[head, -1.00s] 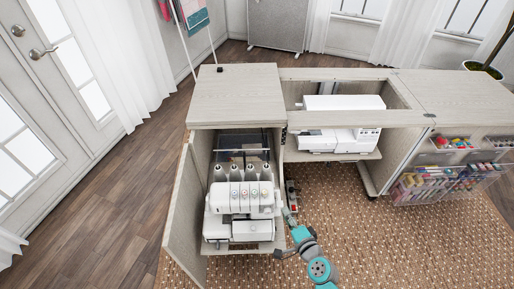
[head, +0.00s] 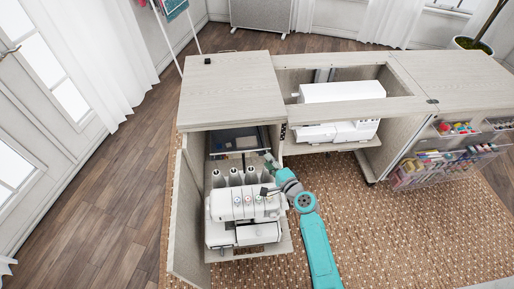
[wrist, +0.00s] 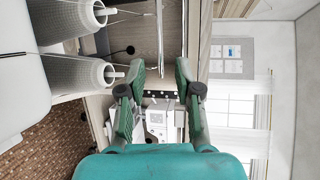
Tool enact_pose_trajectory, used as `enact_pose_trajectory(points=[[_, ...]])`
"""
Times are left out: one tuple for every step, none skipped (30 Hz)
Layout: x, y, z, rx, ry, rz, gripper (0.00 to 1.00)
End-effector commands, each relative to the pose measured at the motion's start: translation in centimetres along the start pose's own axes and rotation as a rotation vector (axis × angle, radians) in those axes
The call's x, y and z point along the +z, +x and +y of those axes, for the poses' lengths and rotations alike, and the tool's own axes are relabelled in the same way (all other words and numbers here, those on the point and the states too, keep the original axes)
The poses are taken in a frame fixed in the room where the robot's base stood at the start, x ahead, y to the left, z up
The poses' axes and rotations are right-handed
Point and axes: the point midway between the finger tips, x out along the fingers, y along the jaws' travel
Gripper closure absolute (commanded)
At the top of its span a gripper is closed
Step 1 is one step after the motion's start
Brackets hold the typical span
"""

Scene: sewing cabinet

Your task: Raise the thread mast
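The thread mast (head: 236,154) stands behind the thread cones of the white serger (head: 230,207), which sits on a shelf in the open left bay. In the wrist view its thin metal crossbar (wrist: 160,45) runs down the picture, and a thin post (wrist: 130,13) meets it near the top. My gripper (head: 268,158) is at the right end of the crossbar in the head view. In the wrist view my gripper (wrist: 161,68) is open, with the crossbar's near end in line with the gap between its fingertips. I cannot tell whether they touch it.
Large thread cones (wrist: 80,75) stand close to my fingers on the left in the wrist view. The cabinet top (head: 230,90) lies over the bay, and its open door (head: 190,215) stands at the left. A white sewing machine (head: 335,110) sits in the right bay.

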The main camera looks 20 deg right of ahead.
Motion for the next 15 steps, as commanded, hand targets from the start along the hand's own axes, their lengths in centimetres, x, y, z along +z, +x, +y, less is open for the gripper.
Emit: enact_pose_trajectory(points=[[0.1,1.0,-0.1,0.000,-0.001,-0.002,0.67],[0.0,1.6,-0.1,-0.001,-0.001,-0.002,0.67],[0.0,2.3,-0.1,0.000,-0.001,-0.002,0.67],[0.1,2.8,-0.1,-0.001,-0.001,-0.002,0.67],[0.1,3.4,-0.1,0.000,-0.001,-0.002,0.67],[0.1,4.1,-0.1,0.000,-0.002,-0.002,0.67],[0.0,4.6,-0.1,0.000,-0.001,-0.002,0.67],[0.0,5.0,-0.1,0.000,0.000,-0.002,0.67],[0.0,5.7,-0.1,-0.001,-0.001,-0.001,0.67],[0.1,6.1,-0.1,0.000,-0.001,-0.001,0.67],[0.1,6.5,-0.1,0.001,-0.001,-0.001,0.67],[0.1,7.0,-0.1,0.000,-0.001,-0.002,0.67],[0.1,7.3,0.0,0.000,0.000,-0.002,0.67],[0.1,7.5,0.0,0.000,0.000,-0.002,0.67],[0.0,7.8,0.0,0.000,-0.001,-0.001,0.67]])
